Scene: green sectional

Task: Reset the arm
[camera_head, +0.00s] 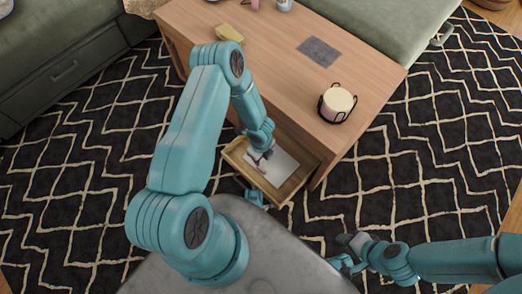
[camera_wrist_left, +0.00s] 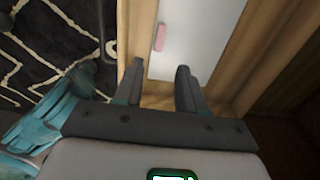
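My left arm reaches over an open wooden drawer (camera_head: 291,186) of the coffee table. My left gripper (camera_head: 262,158) is down at the drawer, partly hidden by its own wrist in the head view. In the left wrist view its two dark fingers (camera_wrist_left: 158,88) stand apart with nothing between them. Ahead of them are a white sheet or panel (camera_wrist_left: 200,35) and a small pink item (camera_wrist_left: 160,37) on it, inside the drawer. My right gripper (camera_head: 348,250) is low over the rug at the lower right, away from the table. Its finger gap is too small to judge.
The wooden coffee table (camera_head: 275,60) bears a yellow block (camera_head: 229,34), a grey mat (camera_head: 320,51) and a round cream item in a dark holder (camera_head: 337,104). A green sectional (camera_head: 60,60) stands behind and left. Patterned rug (camera_head: 440,160) lies open on the right.

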